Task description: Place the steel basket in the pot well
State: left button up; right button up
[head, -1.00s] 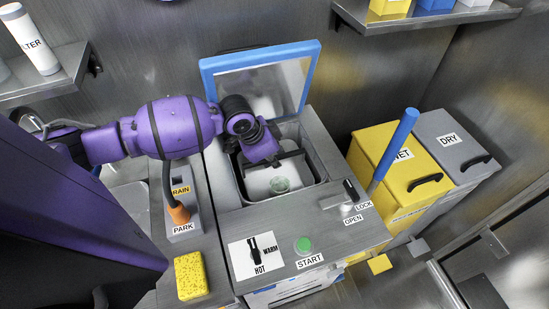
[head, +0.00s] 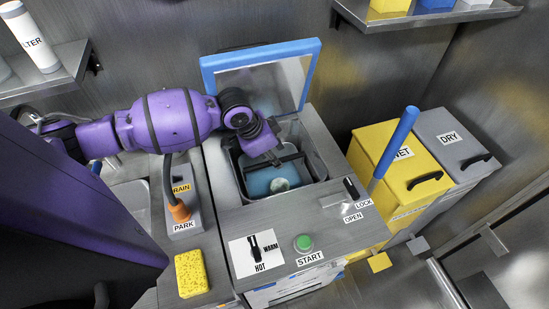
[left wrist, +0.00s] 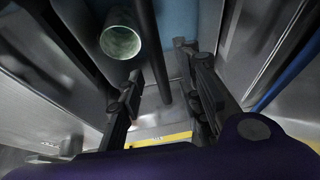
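The steel basket (head: 238,181) appears to sit inside the pot well (head: 313,150) of the grey counter unit, with its dark rim close to the well's edges. A black bar, apparently its handle (head: 288,159), crosses above it. A pale green round vessel (head: 279,184) shows inside, and also in the left wrist view (left wrist: 120,42). My left gripper (head: 270,158) is over the well at the handle. In the left wrist view its fingers (left wrist: 165,105) stand apart, with the dark bar between them and gaps beside it. My right gripper is out of view.
The blue-framed lid (head: 207,75) stands open behind the well. A blue upright handle (head: 400,135) and yellow WET bin (head: 385,160) are to the right. The START button (head: 304,243), HOT/WARM switch (head: 262,250) and yellow sponge (head: 190,273) lie in front.

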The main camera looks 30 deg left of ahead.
pick_arm(q)
jog(key=p+v, duration=0.1)
jog(key=v, duration=1)
